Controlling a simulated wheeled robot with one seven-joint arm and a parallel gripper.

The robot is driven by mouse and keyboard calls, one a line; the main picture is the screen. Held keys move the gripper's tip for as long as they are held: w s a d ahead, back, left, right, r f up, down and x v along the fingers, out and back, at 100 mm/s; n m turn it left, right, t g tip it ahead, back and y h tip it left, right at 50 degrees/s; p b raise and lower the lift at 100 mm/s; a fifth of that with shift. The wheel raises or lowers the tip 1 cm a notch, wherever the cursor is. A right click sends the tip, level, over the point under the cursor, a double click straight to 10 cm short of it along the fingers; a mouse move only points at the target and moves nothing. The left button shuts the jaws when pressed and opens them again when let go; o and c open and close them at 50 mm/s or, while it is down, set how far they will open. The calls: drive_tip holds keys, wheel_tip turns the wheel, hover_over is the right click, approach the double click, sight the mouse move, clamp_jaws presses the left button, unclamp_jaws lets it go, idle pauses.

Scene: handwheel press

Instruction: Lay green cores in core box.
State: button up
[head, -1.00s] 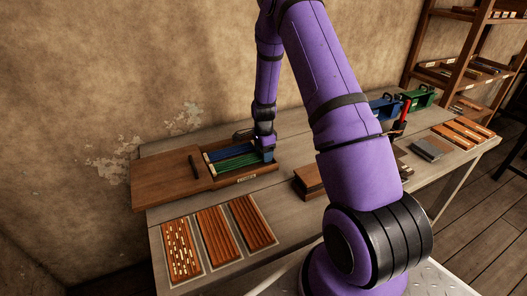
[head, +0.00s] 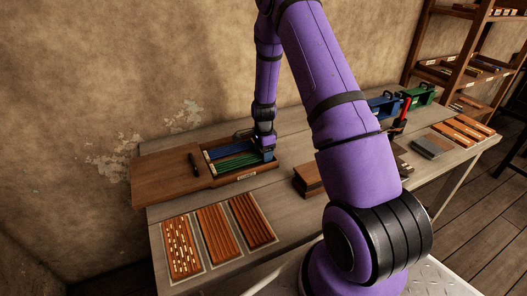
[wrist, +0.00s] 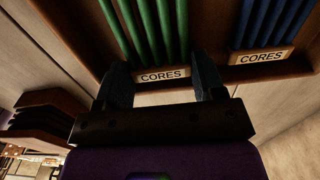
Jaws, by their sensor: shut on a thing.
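The wooden core box (head: 245,175) stands on the bench at the left, with its lid (head: 165,177) off to its left. The green cores (head: 237,162) lie side by side within the box outline, in front of the blue cores (head: 228,151). My gripper (head: 267,157) is at their right end. In the wrist view my gripper (wrist: 162,80) has its fingers on either side of the end of the green cores (wrist: 150,30), around their CORES label (wrist: 163,75). The blue cores (wrist: 270,22) have a similar label. Whether the green cores touch the box floor is hidden.
Several trays of reddish cores (head: 215,233) lie along the bench front. A brown wooden block (head: 308,180) stands right of the box. Blue and green holders (head: 420,95) and a red handle (head: 402,115) stand farther right.

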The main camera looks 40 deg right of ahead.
drive_tip(key=shift+f, duration=0.25)
idle(0.4)
drive_tip(key=o, duration=1.2)
drive_tip(key=shift+r, duration=3.55)
